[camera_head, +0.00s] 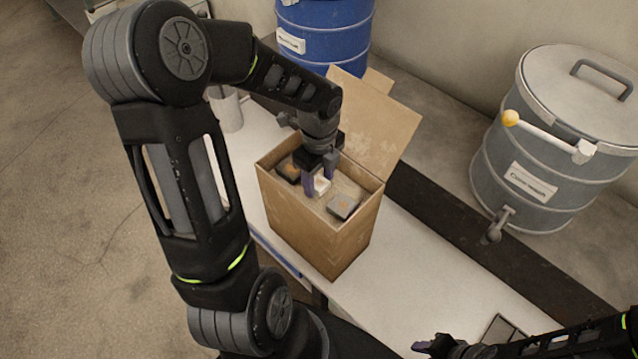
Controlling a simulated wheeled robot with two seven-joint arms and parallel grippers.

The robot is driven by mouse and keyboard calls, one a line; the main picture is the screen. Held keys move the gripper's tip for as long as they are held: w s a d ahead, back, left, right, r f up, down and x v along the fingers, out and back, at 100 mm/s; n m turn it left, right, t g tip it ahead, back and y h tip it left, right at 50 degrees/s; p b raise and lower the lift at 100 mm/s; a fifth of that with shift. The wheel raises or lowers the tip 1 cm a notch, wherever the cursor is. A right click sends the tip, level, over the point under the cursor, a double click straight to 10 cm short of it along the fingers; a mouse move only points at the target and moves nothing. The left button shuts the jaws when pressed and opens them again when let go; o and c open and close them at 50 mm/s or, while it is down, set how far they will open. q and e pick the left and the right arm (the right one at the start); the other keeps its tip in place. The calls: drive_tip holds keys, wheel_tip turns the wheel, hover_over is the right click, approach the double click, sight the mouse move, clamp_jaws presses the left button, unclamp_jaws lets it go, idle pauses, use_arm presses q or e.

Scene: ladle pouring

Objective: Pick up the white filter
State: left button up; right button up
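An open cardboard box (318,233) stands on the white table with its flaps up. A small white item (321,184), which looks like the white filter, is inside the box near its top. My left gripper (320,175) points down into the box, with its fingers on either side of the white item. I cannot tell whether the fingers press on it. My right gripper (430,347) is low at the bottom right, away from the box; its finger opening is not clear.
Dark square pieces with orange marks lie in the box, one at left (289,171) and one at right (342,206). A blue drum (325,35) stands behind.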

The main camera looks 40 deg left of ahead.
sight(319, 182)
use_arm(q)
clamp_jaws()
idle(0.3)
wheel_tip(319, 182, up, 10)
drive_tip(key=shift+b, duration=0.3)
idle(0.3)
idle(0.5)
